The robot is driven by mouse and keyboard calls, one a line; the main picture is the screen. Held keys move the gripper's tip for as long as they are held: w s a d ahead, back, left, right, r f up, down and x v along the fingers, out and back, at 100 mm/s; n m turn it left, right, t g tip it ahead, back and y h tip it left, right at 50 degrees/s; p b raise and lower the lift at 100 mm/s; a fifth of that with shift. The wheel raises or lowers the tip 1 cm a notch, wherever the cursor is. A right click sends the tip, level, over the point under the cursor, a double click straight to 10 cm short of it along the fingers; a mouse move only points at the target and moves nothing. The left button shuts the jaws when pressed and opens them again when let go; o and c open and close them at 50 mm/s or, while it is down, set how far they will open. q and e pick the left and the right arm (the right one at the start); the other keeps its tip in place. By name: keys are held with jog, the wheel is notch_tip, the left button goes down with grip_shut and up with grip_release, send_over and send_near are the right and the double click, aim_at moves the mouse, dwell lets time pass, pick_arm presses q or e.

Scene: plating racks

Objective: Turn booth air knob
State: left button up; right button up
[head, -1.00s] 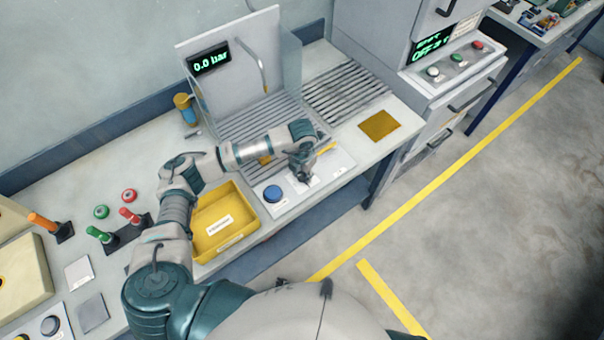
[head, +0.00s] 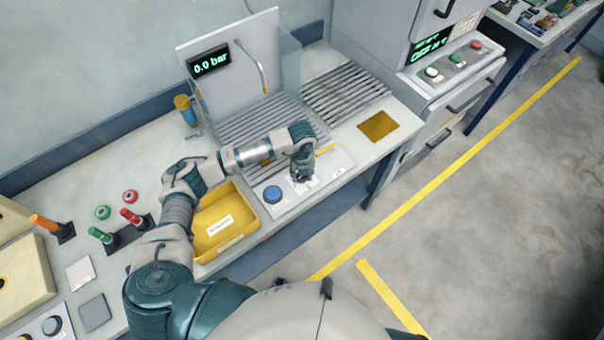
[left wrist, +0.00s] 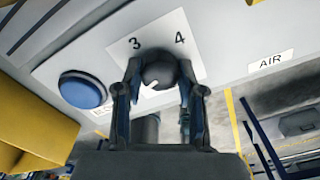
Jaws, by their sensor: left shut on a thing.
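The booth air knob (left wrist: 160,72) is dark and round with a white pointer mark, in the middle of the left wrist view. It sits on a white dial plate (left wrist: 190,38) showing the numbers 3 and 4, with an AIR label to the right. My left gripper (left wrist: 158,92) has its two fingers on either side of the knob, shut on it. In the head view the left gripper (head: 302,175) points down at the panel and hides the knob. The booth display (head: 209,63) reads 0.0 bar. My right gripper is not in view.
A blue button (head: 272,194) is left of the gripper on the same panel. A yellow tray (head: 246,235) stands further left. The slatted booth floor (head: 240,125) lies behind the arm. A brown square (head: 379,125) lies on the bench to the right.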

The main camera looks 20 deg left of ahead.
pick_arm(q)
jog(key=shift+w+r+n, duration=0.15)
jog(key=shift+w+n, duration=0.1)
jog(key=shift+n, duration=0.15)
jog(key=o, duration=1.1)
jog(key=shift+c, duration=0.2)
jog(key=shift+o, duration=0.4)
notch_tip(320, 180, up, 12)
jog(key=shift+f, duration=0.2)
